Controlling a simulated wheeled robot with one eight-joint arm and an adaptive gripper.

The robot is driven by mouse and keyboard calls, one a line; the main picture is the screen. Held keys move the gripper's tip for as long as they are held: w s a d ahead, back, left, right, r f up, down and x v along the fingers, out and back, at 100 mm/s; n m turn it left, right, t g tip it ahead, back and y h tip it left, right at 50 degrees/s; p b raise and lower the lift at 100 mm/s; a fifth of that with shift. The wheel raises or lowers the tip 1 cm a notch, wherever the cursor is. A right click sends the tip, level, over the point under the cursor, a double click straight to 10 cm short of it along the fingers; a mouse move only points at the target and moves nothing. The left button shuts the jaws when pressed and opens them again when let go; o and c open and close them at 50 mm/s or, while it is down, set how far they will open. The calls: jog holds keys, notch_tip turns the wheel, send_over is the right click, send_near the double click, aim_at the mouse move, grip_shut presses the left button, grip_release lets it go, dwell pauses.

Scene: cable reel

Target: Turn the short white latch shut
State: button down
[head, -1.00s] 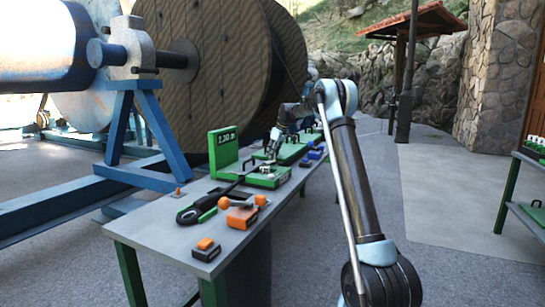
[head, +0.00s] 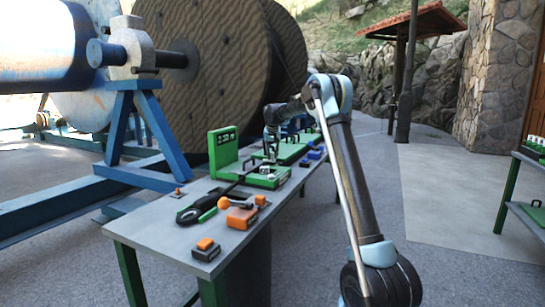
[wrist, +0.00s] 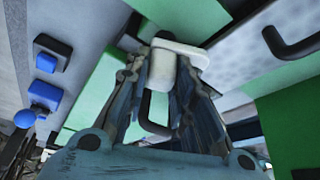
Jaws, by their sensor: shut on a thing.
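The short white latch (wrist: 180,52) shows in the wrist view at the top of the green fixture. My gripper (wrist: 170,75) is shut on it, with one finger on each side of its white body. In the head view my gripper (head: 270,156) points down over the small green fixture (head: 256,181) on the bench. The latch is too small and too covered there to tell its angle. A dark cable runs from the fixture toward the front left of the bench.
The grey bench (head: 172,243) carries a black and green tool (head: 198,211), orange blocks (head: 241,216) and a green display panel (head: 223,148). Blue blocks (wrist: 45,92) lie to the left in the wrist view. A black handle (wrist: 290,45) stands at right. A large wooden reel (head: 225,80) stands behind.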

jog(key=m+h, duration=0.1)
jog(key=m, duration=0.3)
jog(key=shift+m+h, duration=0.4)
dwell(0.4)
jog(key=c, duration=1.4)
grip_release()
jog(key=shift+o, duration=0.2)
jog(key=v, duration=1.1)
jog(key=shift+a+r, duration=0.2)
jog(key=shift+r, duration=0.25)
jog(key=shift+w, duration=0.1)
